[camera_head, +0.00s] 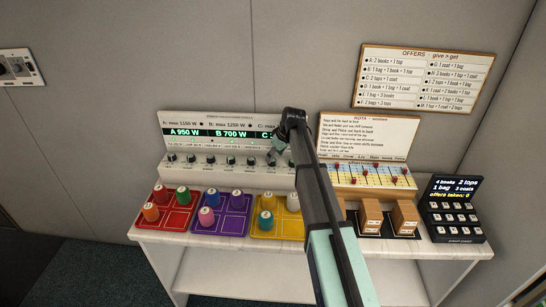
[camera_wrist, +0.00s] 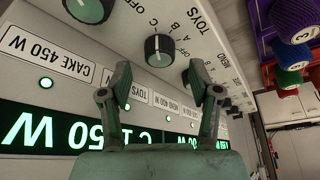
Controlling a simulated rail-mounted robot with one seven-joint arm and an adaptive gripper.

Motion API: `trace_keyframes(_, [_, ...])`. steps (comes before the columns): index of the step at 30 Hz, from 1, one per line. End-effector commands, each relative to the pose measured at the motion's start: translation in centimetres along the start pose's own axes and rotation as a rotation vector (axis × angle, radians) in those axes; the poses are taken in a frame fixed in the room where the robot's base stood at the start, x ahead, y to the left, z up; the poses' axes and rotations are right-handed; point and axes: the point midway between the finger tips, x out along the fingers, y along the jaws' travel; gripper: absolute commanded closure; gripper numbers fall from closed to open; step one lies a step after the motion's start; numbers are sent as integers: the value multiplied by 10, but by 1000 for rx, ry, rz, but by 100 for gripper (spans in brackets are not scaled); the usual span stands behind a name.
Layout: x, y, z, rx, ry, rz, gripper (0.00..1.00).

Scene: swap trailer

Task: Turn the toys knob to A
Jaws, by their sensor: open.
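The toys knob (camera_wrist: 159,50), a dark dial with a green cap, sits beside the TOYS label (camera_wrist: 204,20) in the upside-down wrist view. OFF, A, B and C marks lie around it; I cannot tell surely which its pointer faces. My gripper (camera_wrist: 160,74) is open, its fingers apart on either side just short of the knob. I see no clear contact. In the head view my gripper (camera_head: 279,152) is at the right part of the power panel (camera_head: 235,179), and my arm hides that end.
Other knobs (camera_head: 209,160) stand in a row close by; one green-capped knob (camera_wrist: 88,8) is near in the wrist view. A keypad (camera_head: 455,209) stands at the right.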

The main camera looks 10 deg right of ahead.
Motion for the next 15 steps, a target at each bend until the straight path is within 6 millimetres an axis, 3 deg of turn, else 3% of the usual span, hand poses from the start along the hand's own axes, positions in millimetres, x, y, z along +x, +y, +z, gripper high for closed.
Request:
trace_keyframes(7, [26,0,0,0,0,0,37])
trace_keyframes(15, [33,0,0,0,0,0,37])
